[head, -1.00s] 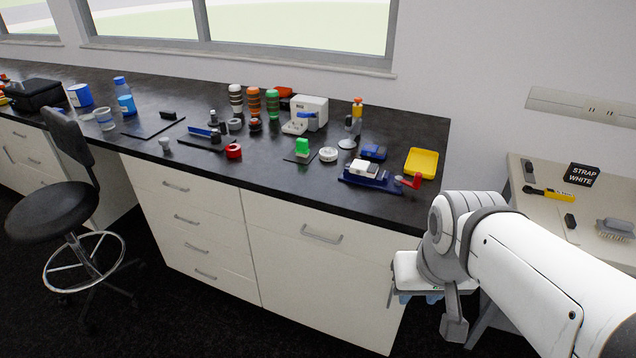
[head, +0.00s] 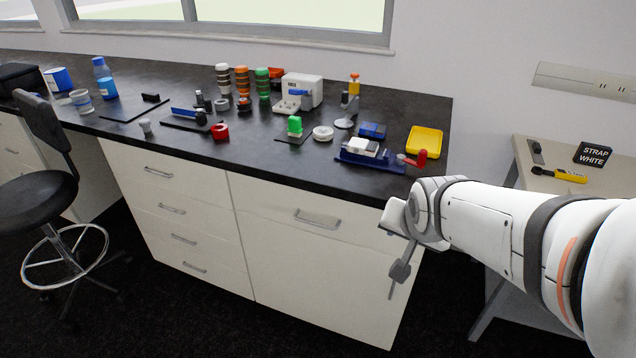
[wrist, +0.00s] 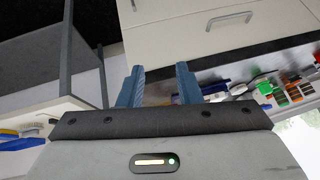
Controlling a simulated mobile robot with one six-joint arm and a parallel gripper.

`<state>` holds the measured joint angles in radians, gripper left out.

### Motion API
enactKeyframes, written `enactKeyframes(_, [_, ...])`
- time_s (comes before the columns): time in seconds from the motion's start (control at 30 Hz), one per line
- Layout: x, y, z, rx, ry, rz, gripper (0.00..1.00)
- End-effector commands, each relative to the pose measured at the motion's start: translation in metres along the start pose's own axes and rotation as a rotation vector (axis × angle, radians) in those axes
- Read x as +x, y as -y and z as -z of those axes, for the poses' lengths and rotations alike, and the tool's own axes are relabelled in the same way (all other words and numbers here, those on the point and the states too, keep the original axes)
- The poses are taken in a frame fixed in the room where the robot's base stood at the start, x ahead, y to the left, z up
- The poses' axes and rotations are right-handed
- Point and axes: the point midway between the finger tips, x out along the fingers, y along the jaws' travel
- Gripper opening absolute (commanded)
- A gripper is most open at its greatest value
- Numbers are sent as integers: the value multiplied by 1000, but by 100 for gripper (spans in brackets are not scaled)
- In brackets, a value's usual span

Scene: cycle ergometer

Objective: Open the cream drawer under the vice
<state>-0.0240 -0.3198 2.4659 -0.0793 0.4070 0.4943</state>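The cream drawer (head: 290,208) is the wide front at the right of the bench, below the blue vice (head: 368,164). It is shut, with a grey bar handle (head: 317,218). In the wrist view, a cream front (wrist: 185,32) with a bar handle (wrist: 229,19) lies beyond the fingers, at the upper right. My gripper (wrist: 159,82) is open and empty, its two blue fingers apart and clear of the handle.
The black worktop (head: 270,165) holds several bottles, tools and a yellow tray (head: 425,142). A stool (head: 38,205) stands at the left. A side table (head: 525,160) with a STRAP WHITE box (head: 593,154) is at the right. The floor before the drawers is clear.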

Motion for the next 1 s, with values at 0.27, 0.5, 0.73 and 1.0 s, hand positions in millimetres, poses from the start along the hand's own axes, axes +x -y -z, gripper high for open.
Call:
enactKeyframes(0.27, [150, 53, 1, 409, -211, 305, 31])
enactKeyframes(0.5, [233, 107, -15, 750, -198, 673, 31])
enactKeyframes(0.73, [264, 138, -32, 937, -92, 908, 31])
enactKeyframes(1.0, [276, 157, -27, 978, -57, 964, 31])
